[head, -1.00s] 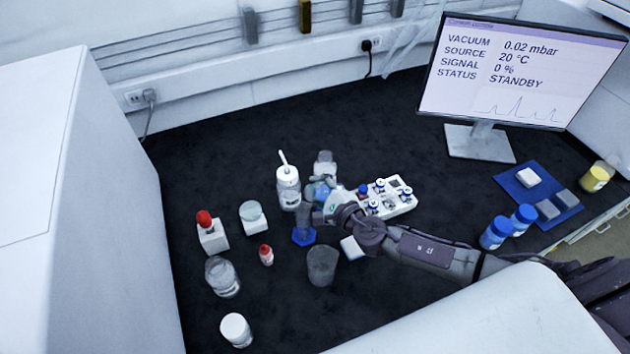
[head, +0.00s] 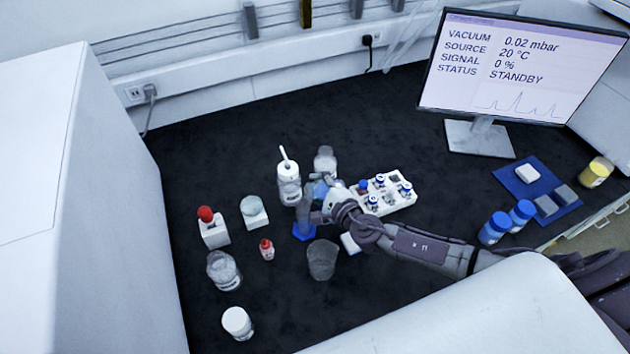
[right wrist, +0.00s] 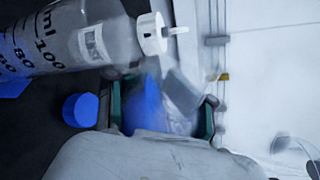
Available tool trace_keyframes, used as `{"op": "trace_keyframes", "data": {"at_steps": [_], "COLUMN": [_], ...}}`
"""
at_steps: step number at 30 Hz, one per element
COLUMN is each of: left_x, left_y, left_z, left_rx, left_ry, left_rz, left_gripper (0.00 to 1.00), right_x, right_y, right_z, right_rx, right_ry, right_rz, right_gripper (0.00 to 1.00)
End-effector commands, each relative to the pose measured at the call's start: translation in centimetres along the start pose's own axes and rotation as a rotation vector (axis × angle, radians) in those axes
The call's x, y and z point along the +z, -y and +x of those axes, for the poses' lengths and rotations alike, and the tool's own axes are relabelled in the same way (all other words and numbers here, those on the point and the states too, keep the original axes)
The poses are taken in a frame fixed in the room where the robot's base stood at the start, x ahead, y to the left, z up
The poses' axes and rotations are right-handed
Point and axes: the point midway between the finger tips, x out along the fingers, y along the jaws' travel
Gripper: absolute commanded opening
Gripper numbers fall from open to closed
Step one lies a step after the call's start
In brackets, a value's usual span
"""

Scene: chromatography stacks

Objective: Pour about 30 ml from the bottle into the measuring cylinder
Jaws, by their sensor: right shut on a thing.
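The measuring cylinder (head: 305,214) stands upright on its blue base, left of my right gripper (head: 325,192). In the right wrist view the cylinder (right wrist: 35,48) lies across the upper left, with its black scale showing. My right gripper (right wrist: 160,112) is shut on the bottle (right wrist: 150,108), a clear vessel with blue in it. In the head view the bottle (head: 319,189) is mostly hidden by the gripper, close to the cylinder's upper part. I cannot tell whether liquid is flowing or how high it stands in the cylinder. My left gripper is out of view.
A white wash bottle (head: 288,183) stands just behind the cylinder. A clear bottle (head: 325,160) and a white vial rack (head: 402,200) are close by. A beaker (head: 322,260) stands in front. A blue cap (right wrist: 80,110) shows in the wrist view.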

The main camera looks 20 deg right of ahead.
Motion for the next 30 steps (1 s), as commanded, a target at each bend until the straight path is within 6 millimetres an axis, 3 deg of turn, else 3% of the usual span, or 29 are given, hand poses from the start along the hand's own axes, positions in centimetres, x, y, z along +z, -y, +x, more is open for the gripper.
{"op": "trace_keyframes", "data": {"at_steps": [14,30], "left_x": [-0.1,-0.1], "left_y": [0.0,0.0], "left_z": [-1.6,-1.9], "left_rx": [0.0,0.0], "left_ry": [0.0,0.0], "left_rz": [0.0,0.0], "left_gripper": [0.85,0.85], "right_x": [0.1,0.1], "right_y": [0.3,0.3], "right_z": [0.0,0.0], "right_rx": [-0.002,-0.002], "right_ry": [-0.019,-0.023], "right_rz": [-0.088,-0.106], "right_gripper": [0.0,0.0]}}
